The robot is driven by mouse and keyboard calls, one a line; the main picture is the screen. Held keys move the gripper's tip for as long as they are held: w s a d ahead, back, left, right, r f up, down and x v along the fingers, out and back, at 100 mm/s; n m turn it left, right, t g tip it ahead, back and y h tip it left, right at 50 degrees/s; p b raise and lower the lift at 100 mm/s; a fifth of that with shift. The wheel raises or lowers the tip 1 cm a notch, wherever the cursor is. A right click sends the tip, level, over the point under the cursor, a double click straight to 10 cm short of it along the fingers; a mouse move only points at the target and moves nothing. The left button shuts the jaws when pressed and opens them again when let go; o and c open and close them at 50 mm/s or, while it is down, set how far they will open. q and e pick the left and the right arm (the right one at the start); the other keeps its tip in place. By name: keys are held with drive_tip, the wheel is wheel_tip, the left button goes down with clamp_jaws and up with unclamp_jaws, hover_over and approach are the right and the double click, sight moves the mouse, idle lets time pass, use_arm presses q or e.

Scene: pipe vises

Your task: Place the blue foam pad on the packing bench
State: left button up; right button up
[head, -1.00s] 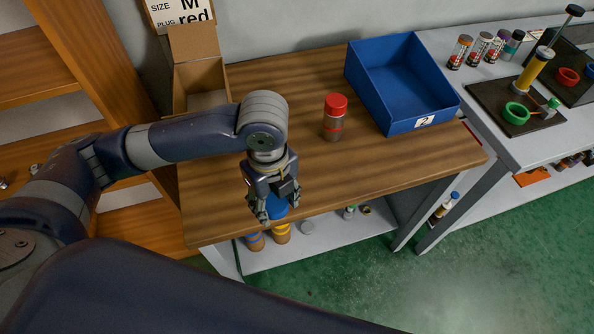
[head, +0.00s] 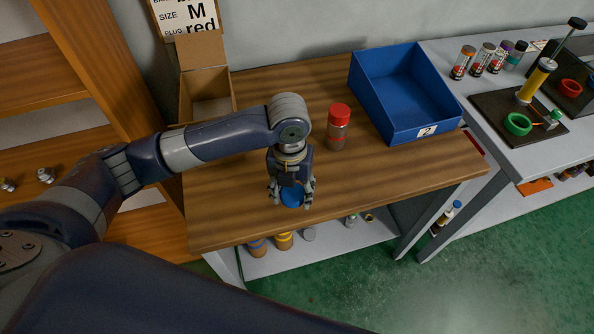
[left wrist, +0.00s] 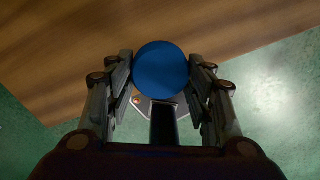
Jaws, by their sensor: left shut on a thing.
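The blue foam pad (left wrist: 161,68) is a round disc between the fingers of my left gripper (left wrist: 160,85) in the left wrist view. In the head view my left gripper (head: 291,198) points down over the front edge area of the wooden packing bench (head: 400,172), with the blue pad (head: 292,196) showing between its fingers. The gripper is shut on the pad. The gap between pad and bench top is hard to judge. My right gripper is not seen.
A red-capped jar (head: 338,127) stands on the bench just behind and right of the gripper. A blue bin (head: 405,95) is at the back right and an open cardboard box (head: 207,95) at the back left. The bench's front right is clear. A lower shelf (head: 335,240) holds several containers.

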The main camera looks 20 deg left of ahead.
use_arm(q)
drive_tip(key=w, duration=0.2)
drive_tip(key=w+a+p, duration=0.1)
drive_tip(key=w, duration=0.5)
drive_tip(key=shift+a+f, duration=0.15)
drive_tip(key=shift+f, duration=0.15)
drive_tip(key=f, duration=0.1)
drive_tip(key=f+p, duration=0.1)
drive_tip(key=shift+s+f, duration=0.2)
drive_tip(key=shift+f, duration=0.6)
drive_tip(key=shift+f, duration=0.1)
drive_tip(key=o, duration=0.7)
wheel_tip(320, 180, up, 12)
drive_tip(key=b, duration=0.1)
